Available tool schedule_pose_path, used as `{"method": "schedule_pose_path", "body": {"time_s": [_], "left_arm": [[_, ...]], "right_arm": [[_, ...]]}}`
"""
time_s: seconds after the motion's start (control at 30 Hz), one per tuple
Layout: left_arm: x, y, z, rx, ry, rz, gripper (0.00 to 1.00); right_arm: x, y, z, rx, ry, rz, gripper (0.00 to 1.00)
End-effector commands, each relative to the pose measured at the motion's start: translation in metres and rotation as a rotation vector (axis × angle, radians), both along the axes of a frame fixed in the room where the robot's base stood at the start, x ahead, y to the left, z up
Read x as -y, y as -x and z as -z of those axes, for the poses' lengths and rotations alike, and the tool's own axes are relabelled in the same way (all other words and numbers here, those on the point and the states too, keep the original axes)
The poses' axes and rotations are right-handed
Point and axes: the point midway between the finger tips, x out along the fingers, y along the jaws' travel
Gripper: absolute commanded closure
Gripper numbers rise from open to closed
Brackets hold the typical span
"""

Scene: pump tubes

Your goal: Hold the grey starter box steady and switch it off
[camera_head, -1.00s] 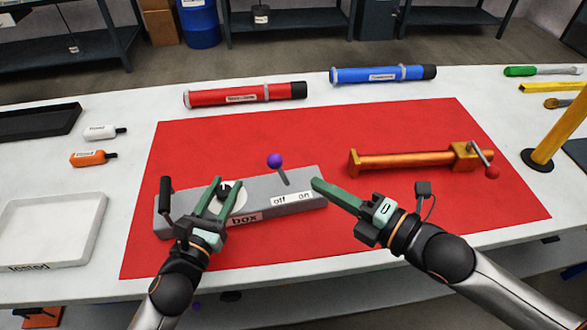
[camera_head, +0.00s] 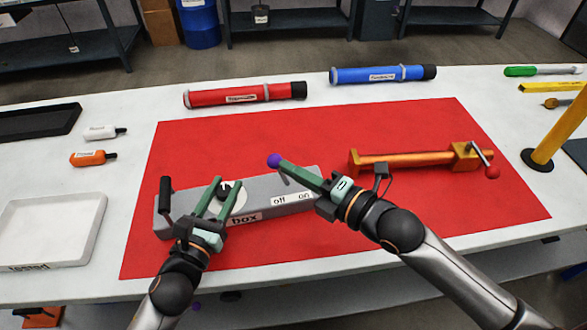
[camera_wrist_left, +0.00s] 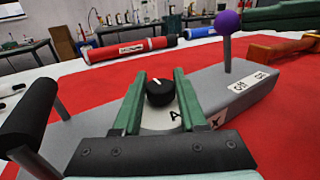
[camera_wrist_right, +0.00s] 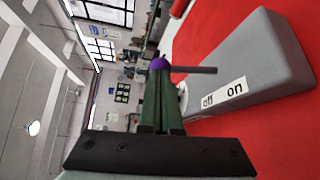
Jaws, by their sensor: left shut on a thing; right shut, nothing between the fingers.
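The grey starter box (camera_head: 263,210) lies on the red mat, with "off" and "on" labels on its front right. A lever with a purple ball (camera_head: 274,160) rises from its top; the ball also shows in the left wrist view (camera_wrist_left: 227,22). My left gripper (camera_head: 219,186) is shut on the black knob (camera_wrist_left: 160,92) of the box's white dial, one finger on each side. My right gripper (camera_head: 283,163) is shut and empty, its fingertips right at the purple ball, which also shows in the right wrist view (camera_wrist_right: 159,64). I cannot tell whether they touch.
A black handle (camera_head: 166,197) stands at the box's left end. An orange clamp-like tool (camera_head: 405,160) lies to the right on the red mat (camera_head: 330,135). Red (camera_head: 240,94) and blue (camera_head: 375,75) tubes lie behind. A white tray (camera_head: 98,225) is at left.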

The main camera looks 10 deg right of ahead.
Motion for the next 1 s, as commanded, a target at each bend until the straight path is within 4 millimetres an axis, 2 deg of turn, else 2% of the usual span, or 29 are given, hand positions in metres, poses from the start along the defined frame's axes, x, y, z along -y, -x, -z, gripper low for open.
{"method": "schedule_pose_path", "body": {"time_s": [0.47,0.83,1.0], "left_arm": [[0.001,0.001,0.000,0.000,0.001,0.003,1.00],[0.004,0.002,0.000,0.000,0.004,0.009,1.00],[0.003,0.002,0.000,-0.001,0.005,0.008,1.00]], "right_arm": [[-0.019,-0.006,0.002,0.003,0.171,-0.001,1.00],[-0.019,-0.004,0.003,-0.002,0.172,-0.002,1.00],[-0.009,0.008,0.001,-0.001,0.175,-0.001,1.00]]}}
